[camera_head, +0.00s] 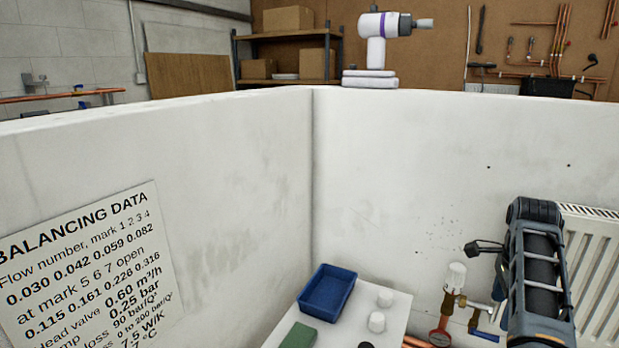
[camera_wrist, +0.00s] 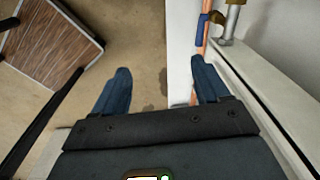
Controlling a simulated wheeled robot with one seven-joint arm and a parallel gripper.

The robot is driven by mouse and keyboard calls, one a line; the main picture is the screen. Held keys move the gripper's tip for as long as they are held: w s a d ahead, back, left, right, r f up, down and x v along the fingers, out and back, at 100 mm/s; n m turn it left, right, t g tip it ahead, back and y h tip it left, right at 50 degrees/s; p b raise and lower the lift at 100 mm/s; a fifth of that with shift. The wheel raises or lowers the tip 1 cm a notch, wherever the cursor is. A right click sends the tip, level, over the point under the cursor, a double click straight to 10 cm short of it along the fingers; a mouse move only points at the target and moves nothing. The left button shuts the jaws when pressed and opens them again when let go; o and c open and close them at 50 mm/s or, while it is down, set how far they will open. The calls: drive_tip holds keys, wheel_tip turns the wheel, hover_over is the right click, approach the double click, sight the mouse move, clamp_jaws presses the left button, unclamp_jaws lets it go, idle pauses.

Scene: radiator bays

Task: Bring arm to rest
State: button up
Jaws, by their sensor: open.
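My gripper (camera_wrist: 160,67) shows in the wrist view with its two blue fingers spread wide apart. Nothing is held between them; pale floor and the edge of a white surface lie beyond. In the head view my arm (camera_head: 540,275) stands at the right, in front of a white radiator (camera_head: 597,270). The fingers cannot be made out in the head view.
A white shelf (camera_head: 397,313) holds a blue tray (camera_head: 327,292), white caps and a green block (camera_head: 299,336). A copper pipe (camera_wrist: 203,45) runs near the right finger.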

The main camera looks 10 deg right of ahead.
drive_tip(key=s+f+n+t+h, duration=0.35)
drive_tip(key=s+f+n, duration=0.25)
drive_tip(key=s+f, duration=0.6)
drive_tip(key=s+a+f+n+t+h, duration=0.1)
drive_tip(key=s+a+f+n+t, duration=0.15)
drive_tip(key=s+n, duration=0.2)
drive_tip(key=s+a+f+n+t, duration=0.1)
drive_tip(key=s+a+f+n, duration=0.25)
drive_tip(key=s, duration=0.25)
drive_tip(key=s+a+r+n+t+y, duration=0.35)
drive_tip(key=s+a+r+n, duration=0.35)
drive_tip(key=s+a, duration=0.6)
drive_tip(key=s+a+r+n+t, duration=0.1)
drive_tip(key=s+a+r+t, duration=0.1)
drive_tip(key=s+r, duration=0.3)
drive_tip(key=s+a+r+n+t+y, duration=0.1)
drive_tip(key=s+a+r, duration=0.3)
drive_tip(key=r, duration=0.7)
drive_tip(key=shift+s+a+t, duration=0.2)
drive_tip(key=shift+s+t, duration=0.35)
drive_tip(key=shift+s, duration=0.05)
drive_tip(key=shift+r, duration=0.1)
